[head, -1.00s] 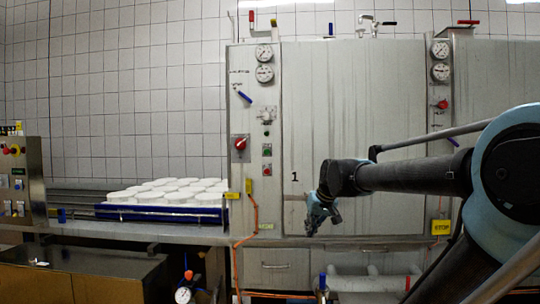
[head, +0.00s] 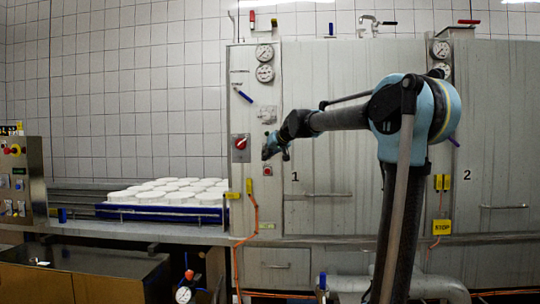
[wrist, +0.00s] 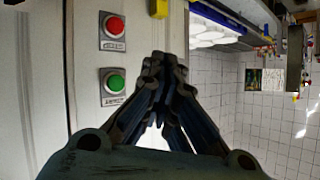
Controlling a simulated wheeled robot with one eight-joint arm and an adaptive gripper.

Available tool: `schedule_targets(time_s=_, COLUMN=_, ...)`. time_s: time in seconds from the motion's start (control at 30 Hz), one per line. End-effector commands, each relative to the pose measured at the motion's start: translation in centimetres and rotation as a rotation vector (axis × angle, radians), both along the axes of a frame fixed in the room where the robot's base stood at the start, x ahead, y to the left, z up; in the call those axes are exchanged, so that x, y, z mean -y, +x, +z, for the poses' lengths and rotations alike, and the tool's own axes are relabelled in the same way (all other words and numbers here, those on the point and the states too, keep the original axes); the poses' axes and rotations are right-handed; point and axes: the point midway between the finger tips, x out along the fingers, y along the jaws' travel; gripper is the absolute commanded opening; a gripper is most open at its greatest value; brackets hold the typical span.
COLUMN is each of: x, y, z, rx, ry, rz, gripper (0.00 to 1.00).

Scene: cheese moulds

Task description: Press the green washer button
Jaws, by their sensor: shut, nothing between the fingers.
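The green button (wrist: 115,84) sits in a metal plate on the steel cabinet front in the wrist view. The red button (wrist: 114,27) is above it there, and shows below my gripper in the head view (head: 267,170). My gripper (wrist: 160,60) is shut and empty, its fingertips to the right of the green button in the wrist view; the gap to the panel cannot be judged. In the head view my gripper (head: 267,154) overlaps the green button's place and hides it.
A red rotary switch (head: 241,144) and two gauges (head: 265,73) are on the same panel. A blue tray of white moulds (head: 150,212) stands on the counter to the left. A yellow box (head: 249,186) with an orange cable hangs below the switch.

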Motion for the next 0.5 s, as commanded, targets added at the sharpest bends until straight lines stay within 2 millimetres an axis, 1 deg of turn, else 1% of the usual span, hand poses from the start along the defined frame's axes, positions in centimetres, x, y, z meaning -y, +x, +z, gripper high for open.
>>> schedule_targets(time_s=0.3, x=0.1, y=0.1, z=-0.1, rx=-0.001, ry=0.000, rz=0.000, gripper=0.00)
schedule_targets(time_s=0.5, x=0.1, y=1.5, z=-0.1, rx=-0.002, ry=-0.002, rz=-0.001, gripper=0.00)
